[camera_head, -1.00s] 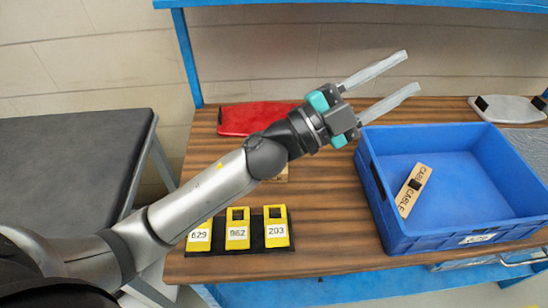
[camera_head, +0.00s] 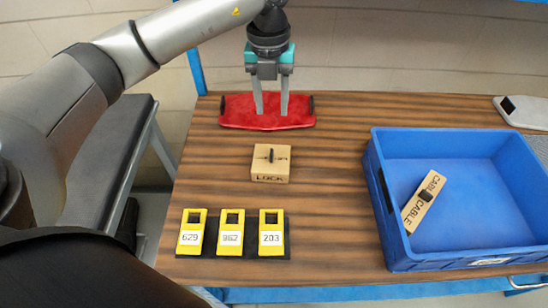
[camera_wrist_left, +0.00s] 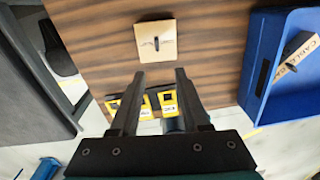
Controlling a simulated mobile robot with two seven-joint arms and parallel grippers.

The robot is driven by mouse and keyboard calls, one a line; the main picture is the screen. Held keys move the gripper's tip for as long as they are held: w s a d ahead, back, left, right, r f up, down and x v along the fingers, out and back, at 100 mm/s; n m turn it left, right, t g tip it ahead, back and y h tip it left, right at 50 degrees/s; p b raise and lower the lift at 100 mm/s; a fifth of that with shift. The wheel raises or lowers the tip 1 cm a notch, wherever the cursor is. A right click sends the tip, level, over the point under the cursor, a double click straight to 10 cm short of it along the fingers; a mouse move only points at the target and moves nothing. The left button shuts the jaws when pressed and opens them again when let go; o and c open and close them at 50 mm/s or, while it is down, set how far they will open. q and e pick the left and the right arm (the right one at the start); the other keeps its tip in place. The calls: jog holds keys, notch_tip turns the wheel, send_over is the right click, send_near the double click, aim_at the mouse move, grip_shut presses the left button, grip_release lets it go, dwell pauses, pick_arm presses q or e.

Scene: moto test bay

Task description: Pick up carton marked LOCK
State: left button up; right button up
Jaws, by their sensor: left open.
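The carton marked LOCK (camera_head: 271,163) is a small tan box with a dark handle on top. It stands on the wooden table, between the red case and the yellow tags. It also shows in the left wrist view (camera_wrist_left: 155,41), beyond the fingertips. My left gripper (camera_head: 271,113) is open and empty, pointing down in front of the red case, farther back than the carton and apart from it. Its two fingers also show in the left wrist view (camera_wrist_left: 158,73). My right gripper is not in view.
A blue bin (camera_head: 385,215) on the right holds a carton marked CABLE (camera_head: 424,200). A red case (camera_head: 238,112) lies at the back. Several yellow tags (camera_head: 231,233) stand on a black strip at the front. A grey and white object (camera_head: 525,112) lies at the back right.

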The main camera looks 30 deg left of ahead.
pick_arm(q)
jog(key=b, duration=0.1)
send_over(272, 152)
jog(key=f, duration=0.9)
jog(key=shift+s+a+f, duration=0.2)
jog(key=shift+s+a, duration=0.05)
jog(key=shift+w+d+f+b, duration=0.15)
jog(key=shift+f+b, duration=0.1)
jog(key=shift+f, duration=1.15)
jog(key=shift+d+f+b, duration=0.1)
jog(key=shift+f+b, duration=0.1)
jog(key=shift+f, duration=1.2)
jog(key=shift+c, duration=0.3)
grip_shut()
